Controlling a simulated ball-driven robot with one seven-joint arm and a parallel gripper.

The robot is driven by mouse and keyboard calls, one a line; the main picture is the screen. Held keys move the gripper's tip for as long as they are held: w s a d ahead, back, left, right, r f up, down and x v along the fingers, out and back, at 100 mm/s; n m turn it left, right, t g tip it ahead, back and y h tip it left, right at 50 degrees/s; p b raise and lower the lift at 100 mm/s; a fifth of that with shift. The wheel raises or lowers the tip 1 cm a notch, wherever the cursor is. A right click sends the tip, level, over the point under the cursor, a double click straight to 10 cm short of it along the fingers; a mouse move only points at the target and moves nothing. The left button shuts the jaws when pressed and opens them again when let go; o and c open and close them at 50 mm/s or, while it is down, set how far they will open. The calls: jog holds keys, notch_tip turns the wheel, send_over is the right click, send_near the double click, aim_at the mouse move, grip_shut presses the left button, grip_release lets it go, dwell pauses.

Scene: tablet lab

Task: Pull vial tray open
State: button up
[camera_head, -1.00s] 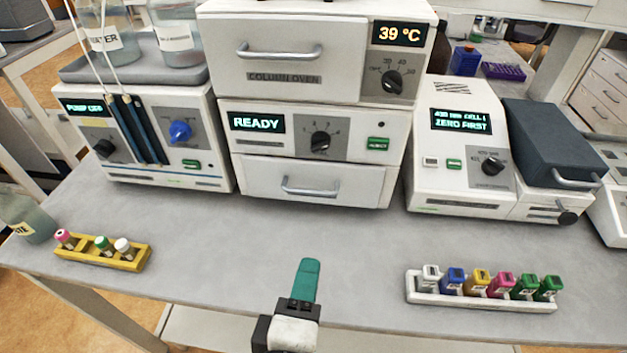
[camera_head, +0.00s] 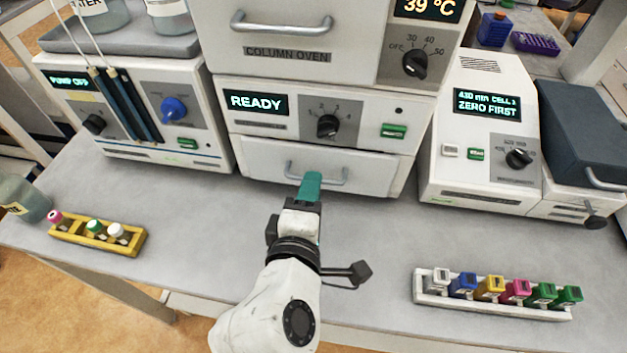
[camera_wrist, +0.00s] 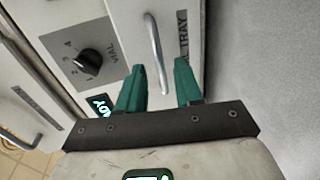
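The vial tray (camera_head: 262,163) is the white drawer at the bottom of the middle instrument stack, and its front looks flush with the housing. It has a grey bar handle (camera_head: 291,171). Part of the drawer's "TRAY" label shows beside the handle.
A READY panel with a dial (camera_head: 327,126) and the column oven drawer (camera_head: 285,30) are above. A pump unit (camera_head: 205,165) stands left, a detector (camera_head: 440,180) right. A yellow vial rack (camera_head: 125,243) and a white rack (camera_head: 440,300) of coloured vials sit nearer the bench front.

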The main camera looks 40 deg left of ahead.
jog(key=shift+x, duration=1.25)
jog(key=shift+c, duration=0.3)
grip_shut()
